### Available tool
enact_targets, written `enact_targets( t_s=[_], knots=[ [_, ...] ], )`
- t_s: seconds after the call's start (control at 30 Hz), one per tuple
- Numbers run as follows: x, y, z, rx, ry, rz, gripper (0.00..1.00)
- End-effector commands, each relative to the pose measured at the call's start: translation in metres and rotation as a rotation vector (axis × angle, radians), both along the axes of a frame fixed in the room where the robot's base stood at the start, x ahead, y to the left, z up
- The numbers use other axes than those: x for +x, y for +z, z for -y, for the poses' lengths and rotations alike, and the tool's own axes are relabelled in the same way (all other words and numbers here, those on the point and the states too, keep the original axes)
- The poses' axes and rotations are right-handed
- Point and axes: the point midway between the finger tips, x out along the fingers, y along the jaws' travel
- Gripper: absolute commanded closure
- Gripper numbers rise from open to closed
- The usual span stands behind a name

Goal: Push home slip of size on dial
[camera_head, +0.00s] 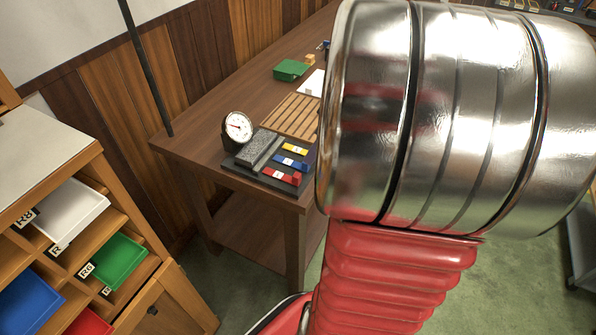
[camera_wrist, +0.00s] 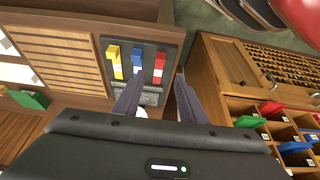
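A round white dial (camera_head: 238,127) with a red needle stands at the left end of a dark base plate on the wooden table; its figures are too small to read. A speckled grey block (camera_head: 259,149) lies beside it. Yellow (camera_head: 296,149), blue (camera_head: 291,162) and red (camera_head: 282,177) slips with white labels lie side by side on the plate. In the wrist view, the yellow (camera_wrist: 114,62), blue (camera_wrist: 136,62) and red (camera_wrist: 159,66) slips show beyond my gripper (camera_wrist: 159,76). Its fingers are apart and empty. The dial is mostly hidden there.
A slatted wooden rack (camera_head: 292,117) and a green box (camera_head: 291,69) lie farther along the table (camera_head: 215,99). A wooden cabinet with coloured trays (camera_head: 118,262) stands at the lower left. My arm covers much of the right side of the head view.

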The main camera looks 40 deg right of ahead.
Motion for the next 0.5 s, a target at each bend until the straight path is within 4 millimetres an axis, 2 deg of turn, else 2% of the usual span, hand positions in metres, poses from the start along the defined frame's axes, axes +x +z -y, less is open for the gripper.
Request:
enact_targets(
  t_s=[0.5],
  knots=[
    [0.027,-0.071,-0.011,0.003,0.002,-0.003,0.62]
  ],
)
